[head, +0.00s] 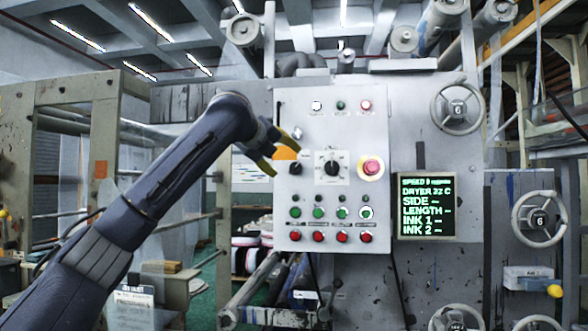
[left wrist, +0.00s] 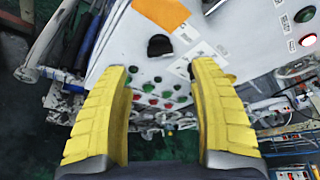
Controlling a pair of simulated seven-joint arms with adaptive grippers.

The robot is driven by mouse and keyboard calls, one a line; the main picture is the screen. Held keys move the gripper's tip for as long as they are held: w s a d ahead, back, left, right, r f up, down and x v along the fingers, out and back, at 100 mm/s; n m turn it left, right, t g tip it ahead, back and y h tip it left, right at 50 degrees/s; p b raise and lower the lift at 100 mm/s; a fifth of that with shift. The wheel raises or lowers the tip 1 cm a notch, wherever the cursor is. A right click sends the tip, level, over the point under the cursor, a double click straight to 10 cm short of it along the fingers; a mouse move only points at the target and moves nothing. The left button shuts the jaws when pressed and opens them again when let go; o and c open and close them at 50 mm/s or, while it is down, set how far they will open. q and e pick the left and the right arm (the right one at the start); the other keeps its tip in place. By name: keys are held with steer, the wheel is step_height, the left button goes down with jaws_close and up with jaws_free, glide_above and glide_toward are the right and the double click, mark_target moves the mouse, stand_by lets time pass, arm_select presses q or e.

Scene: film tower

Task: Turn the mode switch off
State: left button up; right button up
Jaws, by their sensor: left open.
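The grey control panel (head: 345,205) stands upright ahead of me. It carries a black knob (head: 295,169) below an orange label (head: 285,153), and a second black knob (head: 333,168) on a white dial plate. I cannot read which one is the mode switch. My left gripper (head: 275,155) is open with yellow fingers, at the panel's left edge near the first knob. In the left wrist view the first knob (left wrist: 160,46) shows beyond the gap between the open fingers (left wrist: 160,72), with nothing held. The second knob is partly hidden behind the right finger there. My right gripper is out of view.
A red emergency button (head: 371,168) sits right of the dial plate. Rows of green (head: 318,213) and red buttons (head: 318,236) lie below the knobs. A green-text display (head: 427,205) and handwheels (head: 458,108) stand to the right.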

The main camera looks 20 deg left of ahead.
mark_target(294, 166)
arm_select(q)
steer(key=x, duration=0.8)
steer(key=shift+w+d, duration=0.1)
steer(key=shift+w, duration=0.3)
steer(key=shift+f, duration=0.1)
jaws_close()
stand_by(0.4)
